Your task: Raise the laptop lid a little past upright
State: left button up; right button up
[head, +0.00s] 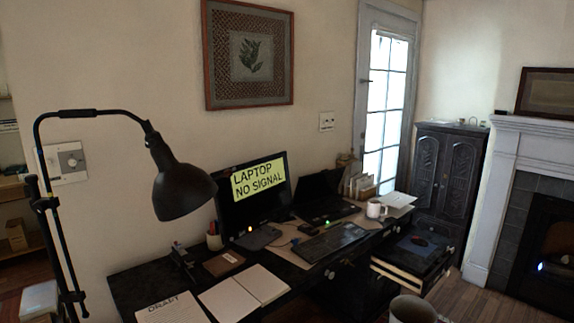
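A black laptop (326,212) sits on the desk, right of the monitor and behind a separate keyboard. Its dark lid (312,190) appears raised at the back, against the wall side; its exact angle is hard to tell in the dark. A small green light shows at the laptop's front edge. The monitor (251,195) beside it shows a yellow sign reading "LAPTOP NO SIGNAL". Neither of my grippers shows in the head view.
The black desk (300,278) holds a keyboard (329,242), an open notebook (243,292), a white mug (375,209) and a file holder (361,186). A black lamp (182,190) stands at left front. An open drawer (410,262) juts out at right. Floor (490,300) shows beyond it.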

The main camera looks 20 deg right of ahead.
aim_at(312, 188)
jog(key=i+l+u, duration=0.2)
jog(key=i+l, duration=0.2)
jog(key=l, duration=0.2)
jog(key=i+l+u, duration=0.1)
jog(key=l, duration=0.25)
jog(key=i+l+u, duration=0.1)
jog(key=i+l, duration=0.15)
jog(key=i+l+u, duration=0.1)
jog(key=l, duration=0.35)
jog(key=i+l+u, duration=0.1)
jog(key=l, duration=0.25)
jog(key=i, duration=0.1)
